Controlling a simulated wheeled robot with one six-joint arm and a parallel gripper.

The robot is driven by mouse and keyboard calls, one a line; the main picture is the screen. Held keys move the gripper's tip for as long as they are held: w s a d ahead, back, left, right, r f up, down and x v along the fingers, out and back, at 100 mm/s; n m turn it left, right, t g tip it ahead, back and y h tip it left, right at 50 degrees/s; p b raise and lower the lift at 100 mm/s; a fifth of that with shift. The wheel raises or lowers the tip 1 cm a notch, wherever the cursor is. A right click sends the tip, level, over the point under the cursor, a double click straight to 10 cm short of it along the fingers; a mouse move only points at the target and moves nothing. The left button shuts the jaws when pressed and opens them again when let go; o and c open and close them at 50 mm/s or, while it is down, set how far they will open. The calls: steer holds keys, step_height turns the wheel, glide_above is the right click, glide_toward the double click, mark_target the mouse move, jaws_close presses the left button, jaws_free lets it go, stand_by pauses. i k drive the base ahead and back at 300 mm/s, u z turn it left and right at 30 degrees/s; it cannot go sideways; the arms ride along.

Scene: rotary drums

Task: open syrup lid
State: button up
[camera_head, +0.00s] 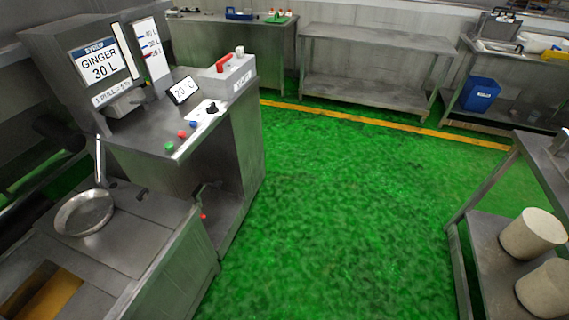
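The syrup unit (60,40) is a grey metal box at the upper left with a blue and white sign reading "SYRUP GINGER 30 L" (103,67). A clear vertical level strip runs beside the sign. A label below reads "1 PULL", with a small metal box-like part (127,103) beside it. I cannot make out a separate lid or its state on the unit. My gripper is not in view.
A steel console (180,140) carries buttons, a "20 °C" display (183,90) and a red lever (223,62). A round metal pan (84,214) lies front left. Steel tables (375,38) line the back; pale cylinders (532,234) stand on a shelf at right. The green floor (340,200) between is clear.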

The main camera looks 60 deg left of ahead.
mark_target(103, 286)
steer(key=u, duration=4.35)
steer(key=k, duration=0.55)
steer(key=u, duration=0.7)
steer(key=i, duration=0.55)
steer(key=u, duration=0.65)
steer(key=i, duration=0.95)
steer(key=z, duration=0.7)
steer(key=i, duration=0.75)
steer(key=z, duration=0.7)
